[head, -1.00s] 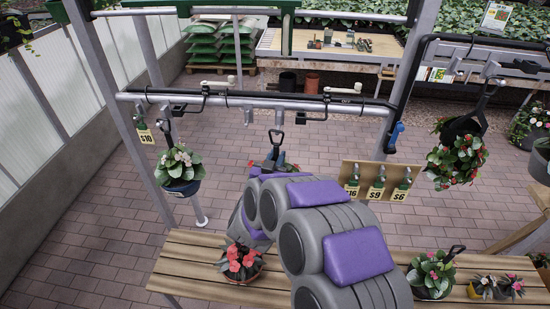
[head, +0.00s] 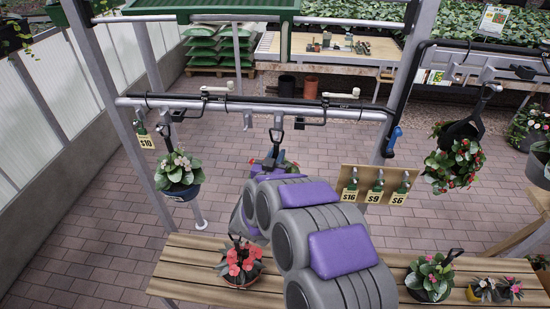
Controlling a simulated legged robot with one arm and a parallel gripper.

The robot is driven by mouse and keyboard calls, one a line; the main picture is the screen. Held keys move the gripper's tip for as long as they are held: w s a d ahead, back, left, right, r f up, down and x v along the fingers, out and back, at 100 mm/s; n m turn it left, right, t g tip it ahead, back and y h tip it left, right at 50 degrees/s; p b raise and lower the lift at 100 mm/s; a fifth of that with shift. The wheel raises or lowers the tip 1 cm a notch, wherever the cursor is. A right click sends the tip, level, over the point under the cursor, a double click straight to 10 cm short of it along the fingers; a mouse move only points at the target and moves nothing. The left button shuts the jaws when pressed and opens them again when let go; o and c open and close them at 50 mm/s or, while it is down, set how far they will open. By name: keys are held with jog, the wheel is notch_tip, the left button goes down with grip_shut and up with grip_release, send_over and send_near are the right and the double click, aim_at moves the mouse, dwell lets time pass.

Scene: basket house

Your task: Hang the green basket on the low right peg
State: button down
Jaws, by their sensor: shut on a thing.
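My gripper (head: 275,160) is in the middle of the view, mostly hidden behind my own grey and purple arm. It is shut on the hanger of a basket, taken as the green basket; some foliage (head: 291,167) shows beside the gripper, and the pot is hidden. The dark hanger's loop (head: 277,135) stands upright above the gripper. Its top overlaps a peg (head: 278,119) under the low front rail (head: 240,107). I cannot tell whether the hook rests on the peg or is in front of it.
A white-flowered basket (head: 180,177) hangs on the left. A red-flowered basket (head: 452,165) hangs on the right. A price board (head: 375,184) is right of my arm. A wooden bench (head: 190,262) below holds a red-flowered pot (head: 240,266) and a pink-flowered pot (head: 430,277).

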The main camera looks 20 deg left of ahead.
jog(key=shift+w+r, duration=0.15)
jog(key=shift+w, duration=0.15)
jog(key=shift+w+a, duration=0.2)
jog(key=shift+w, duration=0.35)
jog(key=shift+w+p, duration=0.1)
jog(key=shift+p, duration=0.25)
jog(key=shift+f, duration=0.4)
dwell(0.3)
jog(key=shift+f, duration=0.35)
dwell(0.4)
jog(key=c, duration=1.2)
grip_release()
jog(key=shift+o, duration=1.4)
jog(key=shift+f, duration=0.2)
